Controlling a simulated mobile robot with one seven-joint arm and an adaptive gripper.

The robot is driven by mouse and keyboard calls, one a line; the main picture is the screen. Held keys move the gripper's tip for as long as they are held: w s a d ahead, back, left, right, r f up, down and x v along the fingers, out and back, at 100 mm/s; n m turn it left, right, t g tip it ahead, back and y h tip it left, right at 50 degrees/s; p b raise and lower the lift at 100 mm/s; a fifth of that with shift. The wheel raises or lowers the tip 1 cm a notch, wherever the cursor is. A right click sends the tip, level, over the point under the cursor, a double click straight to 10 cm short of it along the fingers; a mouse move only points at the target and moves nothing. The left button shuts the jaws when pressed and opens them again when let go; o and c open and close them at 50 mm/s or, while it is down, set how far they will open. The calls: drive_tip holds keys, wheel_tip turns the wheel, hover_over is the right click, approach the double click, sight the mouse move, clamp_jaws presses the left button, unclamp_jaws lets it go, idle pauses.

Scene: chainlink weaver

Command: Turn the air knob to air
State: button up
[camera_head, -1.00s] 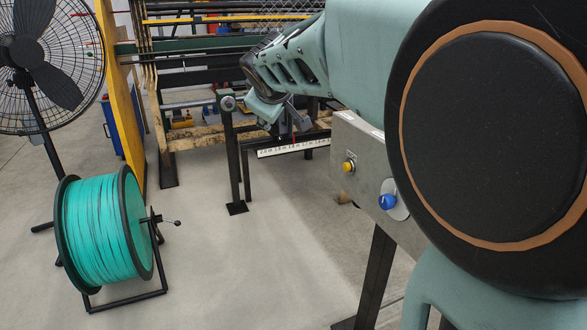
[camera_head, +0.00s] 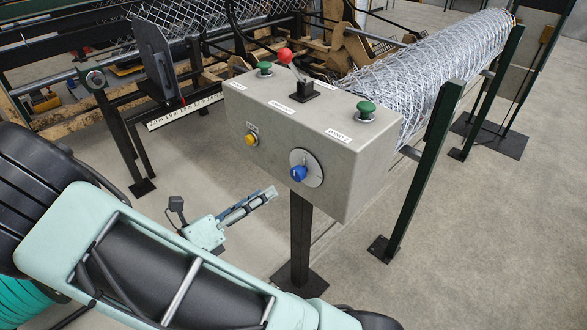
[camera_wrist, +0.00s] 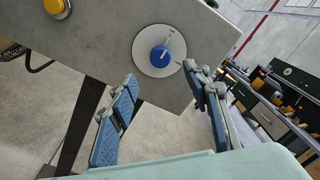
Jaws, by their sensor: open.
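The air knob (camera_head: 298,173) is a blue knob on a round white disc on the front face of a grey control box (camera_head: 345,183). In the wrist view the knob (camera_wrist: 160,55) lies ahead of my gripper, slightly above the line between its fingertips, with a thin mark above it on the disc. My gripper (camera_wrist: 159,74) is open, with one blue-padded finger on each side and nothing between them. In the head view my gripper (camera_head: 268,194) is in front of the box, lower left of the knob and apart from it.
A yellow button (camera_head: 251,139) sits left of the knob. The box top bears two green buttons (camera_head: 366,108) and a red-topped lever (camera_head: 285,56). A dark post (camera_head: 300,235) supports the box. A mesh roll (camera_head: 430,62) lies behind. The floor at right is open.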

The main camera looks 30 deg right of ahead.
sight(294, 176)
drive_tip(key=b+x, duration=0.1)
drive_tip(key=x, duration=0.9)
drive_tip(key=shift+d, duration=0.25)
drive_tip(key=c, duration=1.2)
drive_tip(key=shift+o, duration=0.2)
